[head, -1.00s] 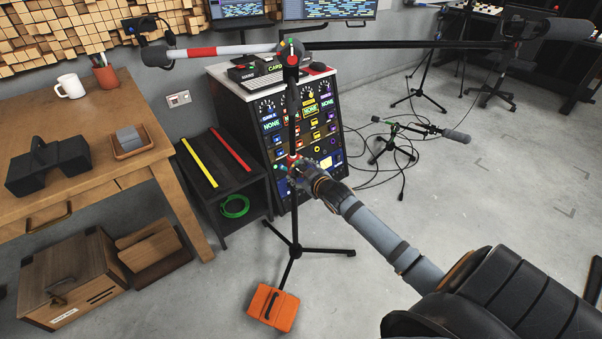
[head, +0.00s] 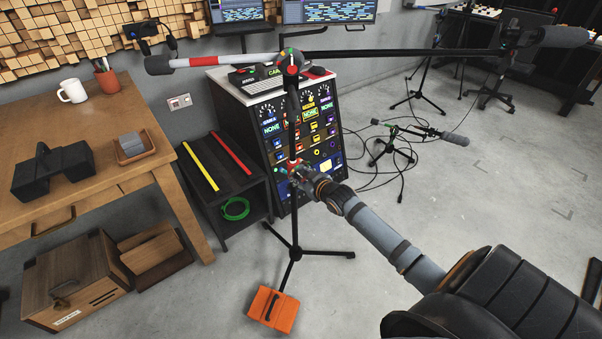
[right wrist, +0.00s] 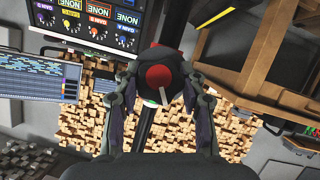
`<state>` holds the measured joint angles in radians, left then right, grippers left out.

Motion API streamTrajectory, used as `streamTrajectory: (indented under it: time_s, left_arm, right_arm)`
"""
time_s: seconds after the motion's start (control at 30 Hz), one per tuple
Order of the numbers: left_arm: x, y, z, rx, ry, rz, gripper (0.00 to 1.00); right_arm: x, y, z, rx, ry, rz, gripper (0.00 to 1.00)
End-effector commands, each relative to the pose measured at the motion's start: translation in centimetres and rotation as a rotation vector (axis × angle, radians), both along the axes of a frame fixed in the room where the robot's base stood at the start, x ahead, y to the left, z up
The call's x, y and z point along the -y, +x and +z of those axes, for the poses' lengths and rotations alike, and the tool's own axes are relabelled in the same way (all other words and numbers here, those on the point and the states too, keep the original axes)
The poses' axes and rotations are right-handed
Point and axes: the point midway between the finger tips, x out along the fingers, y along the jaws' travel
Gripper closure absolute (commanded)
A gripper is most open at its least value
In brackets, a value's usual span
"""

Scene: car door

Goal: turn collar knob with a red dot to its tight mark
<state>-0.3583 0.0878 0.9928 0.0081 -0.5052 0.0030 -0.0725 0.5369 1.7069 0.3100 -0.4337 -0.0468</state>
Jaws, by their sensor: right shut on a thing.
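The collar knob (right wrist: 157,77) shows in the right wrist view as a dark round body with a red face and a pale pointer below it. It sits on the mid-pole collar of a black microphone stand (head: 295,228). My right gripper (head: 298,170) reaches the collar from the lower right in the head view. Its fingers, also in the right wrist view (right wrist: 158,92), lie on both sides of the knob and are shut on it. Small red and green spots show at the collar, but the tight mark cannot be made out. My left gripper is not in view.
The stand's boom (head: 400,53) crosses above, with a red-and-white counterweight end (head: 215,61). An orange bag (head: 272,310) lies at the tripod foot. A rack (head: 270,150) stands behind, and a wooden table (head: 60,205) is at left. The floor at right is mostly open.

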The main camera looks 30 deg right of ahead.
Motion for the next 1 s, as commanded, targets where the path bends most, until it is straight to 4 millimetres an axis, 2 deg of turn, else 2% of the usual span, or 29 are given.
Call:
streamTrajectory:
  time_s: [0.1, 0.27, 0.6, 1.0]
  left_arm:
    - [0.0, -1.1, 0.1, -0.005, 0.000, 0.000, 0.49]
    - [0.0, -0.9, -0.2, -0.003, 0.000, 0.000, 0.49]
    - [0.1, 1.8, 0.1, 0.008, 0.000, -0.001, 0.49]
    - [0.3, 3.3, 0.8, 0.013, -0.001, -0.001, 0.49]
  right_arm:
    - [0.1, 0.0, 0.2, -0.009, 0.093, -0.001, 0.91]
    - [0.1, 0.0, -0.1, -0.017, 0.221, 0.000, 0.91]
    - [0.2, 0.0, -0.3, -0.035, 0.441, 0.001, 0.91]
    - [0.2, 0.0, 0.0, -0.042, 0.543, 0.000, 0.91]
